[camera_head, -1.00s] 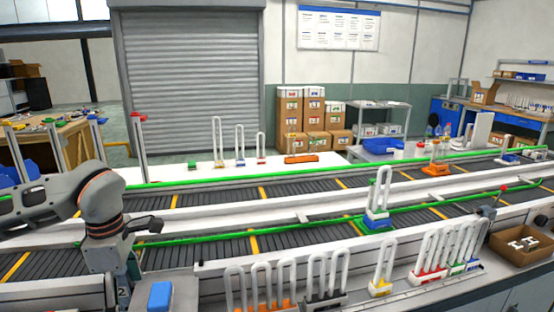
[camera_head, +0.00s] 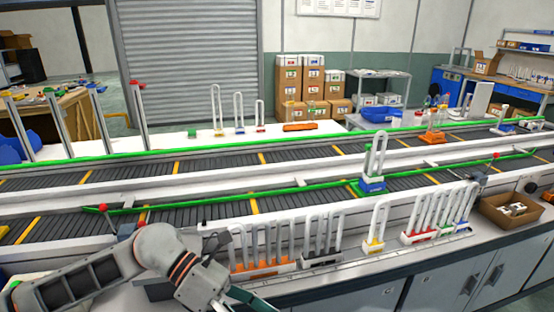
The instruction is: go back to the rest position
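My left arm comes in at the lower left, and its gripper (camera_head: 240,302) is at the bottom edge, in front of the rack of orange-based tubes (camera_head: 262,264). Its fingertips are partly cut off by the frame, so I cannot tell whether it is open or shut or holds anything. My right gripper is not in view. A tall white U-shaped piece with a blue base (camera_head: 372,184) stands upright on the near conveyor (camera_head: 320,198), apart from my arm.
Racks with black (camera_head: 322,258), yellow (camera_head: 373,246) and red (camera_head: 420,237) bases line the near counter. A cardboard box (camera_head: 509,211) sits at the right. A far conveyor (camera_head: 215,168) runs behind. Clear counter (camera_head: 390,264) lies in front of the racks.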

